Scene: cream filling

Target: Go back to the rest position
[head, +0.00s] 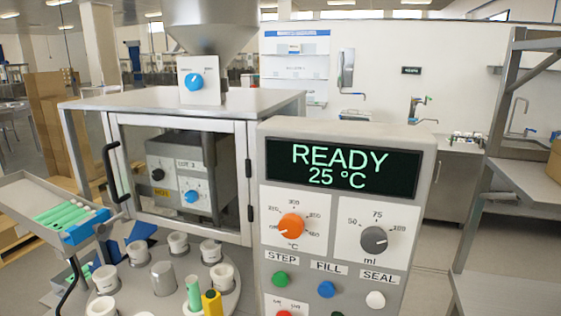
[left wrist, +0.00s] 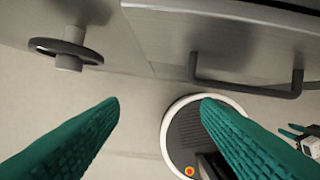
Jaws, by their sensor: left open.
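My left gripper (left wrist: 160,102) shows in the left wrist view as two teal ribbed fingers, wide apart with nothing between them. It is not seen in the head view. Teal fingers on a white and black body at the right edge of the left wrist view look like my right gripper (left wrist: 292,131). They are too small and cut off to tell whether they are open. The filling machine's panel (head: 340,220) reads READY, 25 °C in the head view.
White cups (head: 178,243) stand on the round table (head: 150,300) at lower left, with green and yellow tubes near the front. A tray (head: 30,190) holds green tubes. The left wrist view shows a black handle (left wrist: 245,90) and a dark handwheel (left wrist: 66,50) beside bare floor.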

